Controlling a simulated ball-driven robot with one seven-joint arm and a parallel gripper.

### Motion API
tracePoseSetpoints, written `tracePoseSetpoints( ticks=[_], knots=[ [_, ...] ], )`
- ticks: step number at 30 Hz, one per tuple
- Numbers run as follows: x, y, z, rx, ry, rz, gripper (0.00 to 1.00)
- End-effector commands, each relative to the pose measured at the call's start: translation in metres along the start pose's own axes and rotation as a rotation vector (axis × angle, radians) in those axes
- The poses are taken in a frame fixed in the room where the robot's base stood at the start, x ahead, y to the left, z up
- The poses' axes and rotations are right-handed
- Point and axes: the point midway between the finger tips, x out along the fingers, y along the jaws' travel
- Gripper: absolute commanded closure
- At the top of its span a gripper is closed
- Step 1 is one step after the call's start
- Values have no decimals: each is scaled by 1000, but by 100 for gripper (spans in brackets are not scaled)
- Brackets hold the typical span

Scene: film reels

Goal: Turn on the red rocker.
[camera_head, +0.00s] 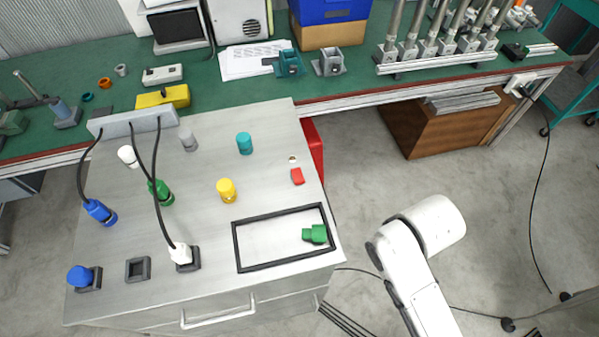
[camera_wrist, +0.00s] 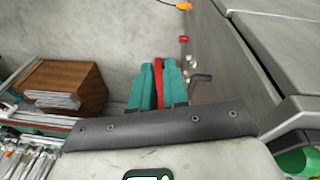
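The red rocker (camera_head: 297,176) is a small red piece on the right part of the grey metal cabinet top, behind the black frame. A small round whitish piece (camera_head: 292,159) sits just behind it. I cannot tell whether the rocker is on or off. My white arm (camera_head: 425,250) is at the lower right, over the floor and apart from the rocker. In the wrist view, two teal fingers of my gripper (camera_wrist: 159,88) stand apart, with a red strip showing between them. I see nothing clearly held. A small red piece (camera_wrist: 183,39) also shows there; whether it is the rocker is unclear.
A black frame (camera_head: 236,246) with a green block (camera_head: 315,234) lies in front of the rocker. A yellow knob (camera_head: 226,190) and a teal knob (camera_head: 244,143) stand left. Plugs and cables fill the left side. A wooden cabinet (camera_head: 450,130) stands beyond open floor.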

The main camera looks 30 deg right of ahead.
Motion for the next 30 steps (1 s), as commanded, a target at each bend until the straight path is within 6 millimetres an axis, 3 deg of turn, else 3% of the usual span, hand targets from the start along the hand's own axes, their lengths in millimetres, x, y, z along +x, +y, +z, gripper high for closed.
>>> tracePoseSetpoints(
  ticks=[1,4,6,15,21,30],
  knots=[
    [0,8,-21,-4,34,34,91],
    [-11,24,-58,-6,92,105,100],
    [-21,34,-83,-3,129,152,100],
    [-71,54,-168,56,256,289,100],
    [-105,53,-205,119,305,326,100],
    [-146,31,-235,214,314,297,100]
  ],
)
